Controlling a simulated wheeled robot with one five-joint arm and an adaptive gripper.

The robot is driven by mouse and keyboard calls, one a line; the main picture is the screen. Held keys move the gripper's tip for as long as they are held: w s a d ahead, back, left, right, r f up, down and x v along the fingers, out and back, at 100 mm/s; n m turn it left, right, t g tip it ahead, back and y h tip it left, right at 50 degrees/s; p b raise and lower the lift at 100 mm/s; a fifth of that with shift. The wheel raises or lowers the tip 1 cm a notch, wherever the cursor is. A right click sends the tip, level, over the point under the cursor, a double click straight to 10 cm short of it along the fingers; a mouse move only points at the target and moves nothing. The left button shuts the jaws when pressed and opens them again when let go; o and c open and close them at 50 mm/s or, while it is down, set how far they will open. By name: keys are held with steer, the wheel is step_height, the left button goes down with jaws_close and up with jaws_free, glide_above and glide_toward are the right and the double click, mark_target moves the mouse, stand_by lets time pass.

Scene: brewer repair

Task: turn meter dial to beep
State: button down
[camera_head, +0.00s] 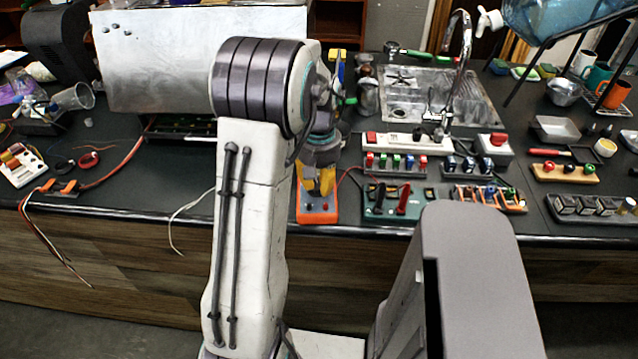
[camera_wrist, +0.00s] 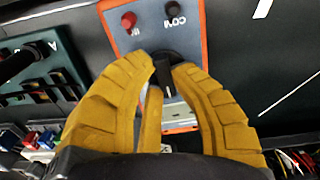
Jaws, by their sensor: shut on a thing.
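The meter (camera_head: 317,207) is an orange-edged box with a grey face, lying on the dark counter just below my gripper. In the wrist view the meter (camera_wrist: 142,34) shows a red socket marked with letters and a black socket marked COM. Its black dial (camera_wrist: 165,78) has a white pointer line and sits between my yellow fingers. My gripper (camera_wrist: 164,68) is shut on the dial; it also shows in the head view (camera_head: 320,182), partly behind my arm. The meter's display is mostly hidden by the fingers.
A green board with black and red parts (camera_head: 397,200) lies right of the meter. A white power strip (camera_head: 405,144) is behind it. A sink (camera_head: 435,95) with a tall tap is at the back. A white cable (camera_head: 185,210) hangs over the counter edge at left.

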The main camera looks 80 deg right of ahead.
steer(key=m, duration=0.4)
steer(key=shift+a+f+m, duration=0.1)
steer(key=shift+a+m, duration=0.05)
steer(key=shift+m, duration=0.15)
steer(key=m+b, duration=0.1)
steer(key=m, duration=0.2)
steer(key=shift+m, duration=0.4)
steer(key=m, duration=0.3)
steer(key=shift+w+a, duration=0.1)
steer(key=shift+w+m, duration=0.1)
steer(key=shift+m, duration=1.8)
steer(key=c, duration=1.1)
jaws_free()
steer(key=shift+o, duration=0.2)
